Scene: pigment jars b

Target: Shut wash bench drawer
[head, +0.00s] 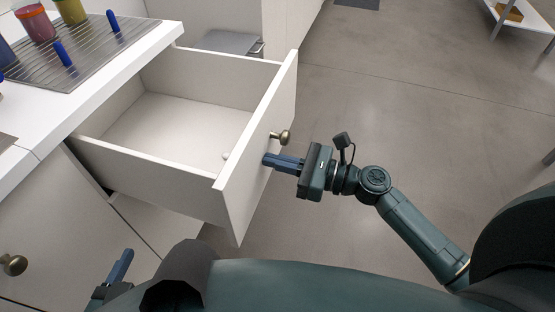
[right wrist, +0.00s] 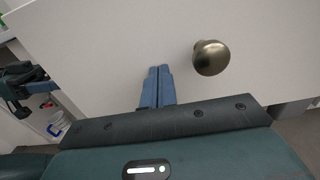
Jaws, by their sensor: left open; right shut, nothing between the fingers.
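The wash bench drawer (head: 262,150) is white and stands pulled out from the bench in the head view. Its inside looks empty apart from a small pale round spot near the front panel. A brass knob (head: 281,137) sits on its front; the knob also shows in the right wrist view (right wrist: 210,57). My right gripper (head: 268,160) is shut and empty, its blue fingertips at the drawer front beside the knob. I cannot tell whether they touch the panel. My left gripper (head: 121,266) is open, low at the left near the bench front.
The white bench top holds a wire rack (head: 85,55) with jars and blue-handled items. Another brass knob (head: 13,265) is on the cabinet front at lower left. A grey step stool (head: 228,42) stands behind the drawer.

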